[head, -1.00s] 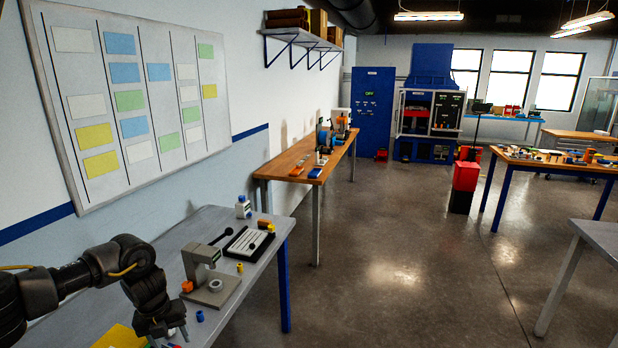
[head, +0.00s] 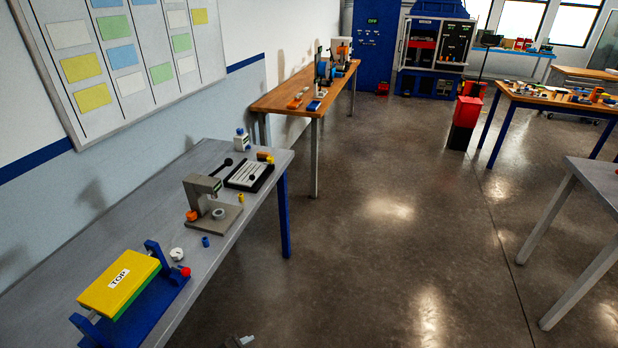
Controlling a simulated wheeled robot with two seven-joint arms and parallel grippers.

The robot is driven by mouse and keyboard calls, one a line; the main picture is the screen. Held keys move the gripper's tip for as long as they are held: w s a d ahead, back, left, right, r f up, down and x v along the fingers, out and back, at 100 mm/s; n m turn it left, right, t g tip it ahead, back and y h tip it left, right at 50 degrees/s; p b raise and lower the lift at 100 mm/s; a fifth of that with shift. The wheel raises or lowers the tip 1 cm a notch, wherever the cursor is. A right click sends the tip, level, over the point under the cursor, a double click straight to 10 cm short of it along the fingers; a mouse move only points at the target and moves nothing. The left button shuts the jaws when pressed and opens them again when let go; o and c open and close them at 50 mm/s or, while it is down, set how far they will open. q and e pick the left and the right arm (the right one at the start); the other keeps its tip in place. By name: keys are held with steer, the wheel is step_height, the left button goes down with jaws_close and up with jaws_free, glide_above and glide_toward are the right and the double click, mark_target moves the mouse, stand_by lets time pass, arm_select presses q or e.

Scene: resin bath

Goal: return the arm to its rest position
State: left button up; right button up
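At the bottom edge of the head view a small grey tip (head: 238,341) shows over the floor, in front of the grey bench. It looks like the end of my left gripper, but nearly all of it is cut off by the frame, so I cannot tell whether it is open or shut. The rest of my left arm is out of view. My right arm and gripper are not in view.
The grey bench (head: 160,160) carries a blue stand (head: 152,305) with a yellow block marked TOP (head: 120,283), a grey press-like device (head: 205,195) and a black tray (head: 250,175). Open concrete floor (head: 390,240) lies right of it. Another table (head: 597,190) stands at the right.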

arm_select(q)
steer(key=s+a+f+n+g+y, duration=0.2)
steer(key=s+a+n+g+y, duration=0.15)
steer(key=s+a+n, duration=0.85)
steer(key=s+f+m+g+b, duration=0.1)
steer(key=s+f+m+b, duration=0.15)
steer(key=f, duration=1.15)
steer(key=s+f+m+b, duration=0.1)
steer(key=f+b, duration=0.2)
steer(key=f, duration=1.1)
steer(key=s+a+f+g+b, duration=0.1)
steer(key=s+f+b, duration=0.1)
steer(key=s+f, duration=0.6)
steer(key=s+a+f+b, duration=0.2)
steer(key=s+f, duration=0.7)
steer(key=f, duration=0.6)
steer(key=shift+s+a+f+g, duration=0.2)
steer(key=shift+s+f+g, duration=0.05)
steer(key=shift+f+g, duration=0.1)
